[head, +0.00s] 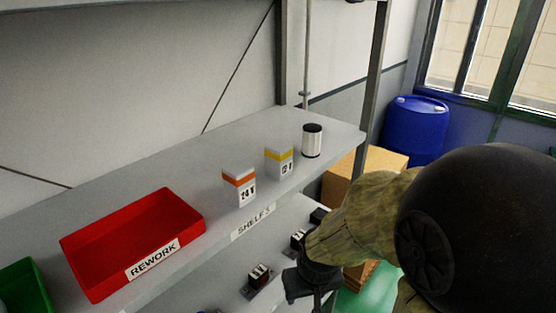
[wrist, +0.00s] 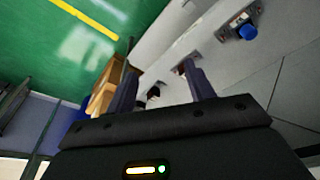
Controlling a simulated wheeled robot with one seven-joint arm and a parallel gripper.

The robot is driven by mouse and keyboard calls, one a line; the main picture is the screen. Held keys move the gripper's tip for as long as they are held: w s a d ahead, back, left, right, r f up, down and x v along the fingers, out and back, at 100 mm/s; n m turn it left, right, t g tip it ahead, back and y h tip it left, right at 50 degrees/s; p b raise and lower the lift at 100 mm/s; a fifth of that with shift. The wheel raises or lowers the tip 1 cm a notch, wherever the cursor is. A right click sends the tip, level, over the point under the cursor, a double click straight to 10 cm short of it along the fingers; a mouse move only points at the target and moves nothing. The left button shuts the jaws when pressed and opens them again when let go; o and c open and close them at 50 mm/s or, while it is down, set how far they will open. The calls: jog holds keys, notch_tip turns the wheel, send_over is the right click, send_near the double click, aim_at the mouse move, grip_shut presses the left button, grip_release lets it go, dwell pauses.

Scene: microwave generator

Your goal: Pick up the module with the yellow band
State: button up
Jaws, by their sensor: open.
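The module with the yellow band (head: 279,161) is a small pale box standing upright on the upper shelf (head: 330,166) in the head view. A similar module with an orange band (head: 239,186) stands to its left, nearer the red bin. My gripper (head: 308,290) is in front of the shelves, low in the head view and partly cut off by the frame. In the wrist view my gripper (wrist: 162,78) has its two fingers apart, with nothing held between them. I cannot make out the yellow-banded module in the wrist view.
A silver and black cylinder (head: 312,141) stands right of the yellow-banded module. A red REWORK bin (head: 160,258) and a green bin (head: 24,285) sit left. Small dark devices (head: 258,276) are on the lower shelf. A blue knob (wrist: 247,31) shows in the wrist view.

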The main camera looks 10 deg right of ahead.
jog(key=o, duration=0.4)
jog(key=w+d+r+t, duration=0.1)
jog(key=w, duration=0.2)
jog(key=w+d+r+t, duration=0.1)
jog(key=w+d+t, duration=0.1)
jog(key=w, duration=0.1)
jog(key=w+d+r+t+h, duration=0.1)
jog(key=w+d, duration=0.1)
jog(key=w, duration=0.1)
jog(key=shift+w+r+b, duration=0.1)
jog(key=shift+w+b, duration=0.05)
jog(key=shift+b, duration=0.25)
jog(key=shift+c, duration=0.2)
jog(key=n+t+y+b, duration=0.2)
jog(key=n+t+y, duration=0.55)
jog(key=y, duration=0.45)
send_near(285, 154)
jog(key=v, duration=0.3)
jog(key=shift+a, duration=0.2)
jog(key=p+x, duration=0.4)
jog(key=x, duration=0.7)
jog(key=shift+w+r, duration=0.15)
jog(key=shift+w, duration=0.15)
jog(key=shift+w+a, duration=0.2)
jog(key=shift+w, duration=0.05)
